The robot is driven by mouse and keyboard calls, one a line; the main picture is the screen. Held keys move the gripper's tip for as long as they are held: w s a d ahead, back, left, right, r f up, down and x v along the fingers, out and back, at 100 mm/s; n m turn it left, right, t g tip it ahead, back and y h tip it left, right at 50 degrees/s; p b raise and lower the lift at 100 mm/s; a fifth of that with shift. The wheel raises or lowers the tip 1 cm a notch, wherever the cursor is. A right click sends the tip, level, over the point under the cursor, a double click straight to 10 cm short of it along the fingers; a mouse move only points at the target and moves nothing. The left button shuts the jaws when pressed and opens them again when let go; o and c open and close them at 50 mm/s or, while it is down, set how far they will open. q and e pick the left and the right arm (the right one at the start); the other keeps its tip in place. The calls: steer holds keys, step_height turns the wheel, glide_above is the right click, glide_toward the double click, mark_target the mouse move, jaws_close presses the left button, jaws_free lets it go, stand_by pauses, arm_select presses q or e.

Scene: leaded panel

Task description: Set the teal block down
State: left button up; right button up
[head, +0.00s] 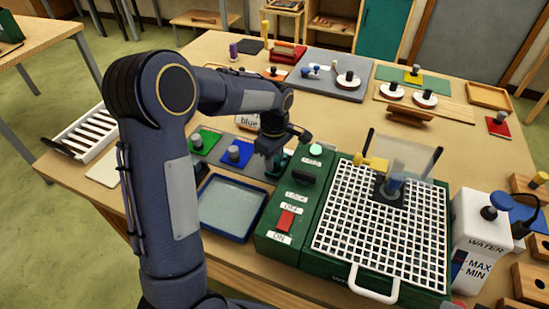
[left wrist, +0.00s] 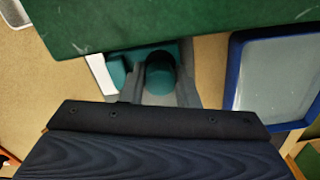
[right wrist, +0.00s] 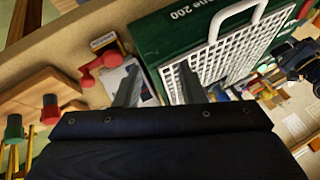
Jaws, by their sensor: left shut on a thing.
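My left gripper (head: 277,168) is low, between the green machine and the grey mat with coloured blocks. It is shut on the round knob of the teal block (left wrist: 160,74), which stands between the two fingers in the left wrist view. In the head view the gripper mostly hides the block, and I cannot tell whether its underside touches the surface. A green block (head: 203,141) and a blue block (head: 236,153) sit on the grey mat (head: 216,157) just left of the gripper. My right gripper (right wrist: 157,90) shows only in its wrist view, with fingers apart and nothing between them.
The green machine (head: 265,240) with a white grid (head: 375,245) stands close right of the left gripper. A blue-rimmed tray (head: 205,226) lies just in front. A white water tank (head: 478,240) stands at the right.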

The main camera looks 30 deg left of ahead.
arm_select(q)
steer(key=o, duration=0.9)
steer(key=shift+f, duration=0.15)
step_height(320, 180, up, 12)
steer(key=s+r+m+t+h, duration=0.3)
steer(key=s+m, duration=0.4)
steer(key=s, duration=0.7)
steer(key=s+d+f+m+t, duration=0.1)
steer(key=s+m, duration=0.1)
steer(key=s, duration=0.2)
steer(key=s+d+f+m, duration=0.2)
steer(key=s, duration=0.2)
steer(key=s+d+f+m+t, duration=0.1)
steer(key=s+f+m, duration=0.1)
steer(key=s+m, duration=0.1)
steer(key=shift+s+d+f+t+h, duration=0.1)
steer(key=shift+s+d+t+h, duration=0.2)
steer(key=shift+s+h, duration=0.15)
